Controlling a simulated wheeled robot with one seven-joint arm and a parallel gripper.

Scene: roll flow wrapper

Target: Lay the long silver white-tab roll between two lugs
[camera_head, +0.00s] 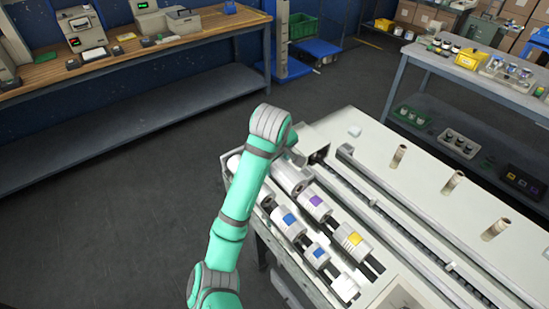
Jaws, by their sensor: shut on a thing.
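My gripper (298,157) is at the far left end of the machine bed, small and partly hidden by my wrist. It is shut on a silver roll (289,177) just below it. The contact and any tab on this roll are hard to make out. In the tray (328,289) lie other silver rolls: one with a purple tab (315,201), one with a blue tab (289,220), a smaller one with a blue tab (317,254) and one with a yellow tab (354,239). A white piece (344,287) lies at the near end. I cannot pick out the lugs clearly.
A long dark rail (375,207) runs along the machine's pale top (421,180), where several tan upright cores (453,182) stand. A workbench (140,55) is behind left, a grey shelf table (450,75) behind right. The floor between is clear.

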